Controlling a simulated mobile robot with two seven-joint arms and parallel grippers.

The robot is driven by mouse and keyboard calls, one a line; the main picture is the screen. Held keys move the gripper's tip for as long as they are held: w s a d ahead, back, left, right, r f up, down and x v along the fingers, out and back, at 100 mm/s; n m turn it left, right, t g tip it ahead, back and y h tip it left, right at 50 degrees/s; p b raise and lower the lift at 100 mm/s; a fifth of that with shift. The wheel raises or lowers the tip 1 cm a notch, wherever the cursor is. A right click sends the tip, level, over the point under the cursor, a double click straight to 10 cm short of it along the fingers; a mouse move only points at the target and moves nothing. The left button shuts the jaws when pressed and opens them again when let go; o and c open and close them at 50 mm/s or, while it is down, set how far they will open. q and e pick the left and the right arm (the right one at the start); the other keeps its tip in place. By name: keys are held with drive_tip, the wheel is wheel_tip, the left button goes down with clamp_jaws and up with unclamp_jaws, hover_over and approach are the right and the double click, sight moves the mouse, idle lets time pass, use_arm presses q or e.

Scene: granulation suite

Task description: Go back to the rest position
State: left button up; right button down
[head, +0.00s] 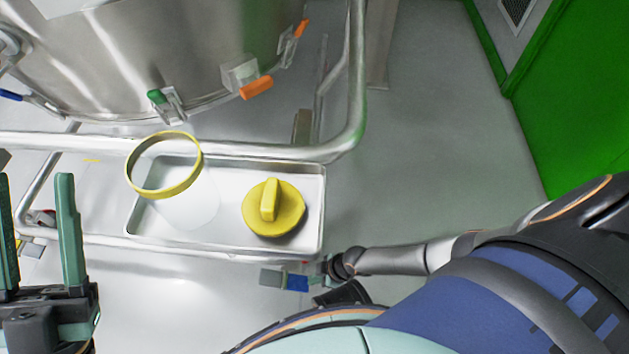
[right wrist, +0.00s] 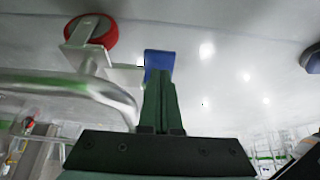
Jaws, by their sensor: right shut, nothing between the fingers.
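My right gripper (head: 315,271) is low beside the tray's front right corner, partly hidden by its own wrist. In the right wrist view its green fingers (right wrist: 159,103) are shut together with nothing between them. Their tips are in front of a blue caster tab (right wrist: 160,62); I cannot tell whether they touch. The tab also shows in the head view (head: 297,283). My left gripper (head: 38,210) is at the left edge, its two green fingers upright and well apart, empty.
A metal tray (head: 316,205) holds a yellow knobbed lid (head: 273,222) and a yellow-rimmed clear piece (head: 197,165). A steel vessel (head: 190,45) stands behind a tubular rail (head: 357,70). A red caster wheel (right wrist: 92,37) is near my right fingers. Floor at right is open.

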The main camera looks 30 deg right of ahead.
use_arm(q)
drive_tip(key=shift+s+a+r+p, duration=0.15)
drive_tip(key=shift+r+p, duration=0.45)
drive_tip(key=shift+r, duration=0.75)
use_arm(e)
drive_tip(key=s+d+r, duration=0.4)
drive_tip(key=s+d, duration=0.1)
drive_tip(key=d, duration=0.2)
drive_tip(key=shift+d+r, duration=0.2)
drive_tip(key=shift+r, duration=0.2)
use_arm(q)
drive_tip(key=shift+h, duration=0.3)
use_arm(e)
drive_tip(key=shift+s, duration=0.1)
drive_tip(key=shift+s, duration=0.1)
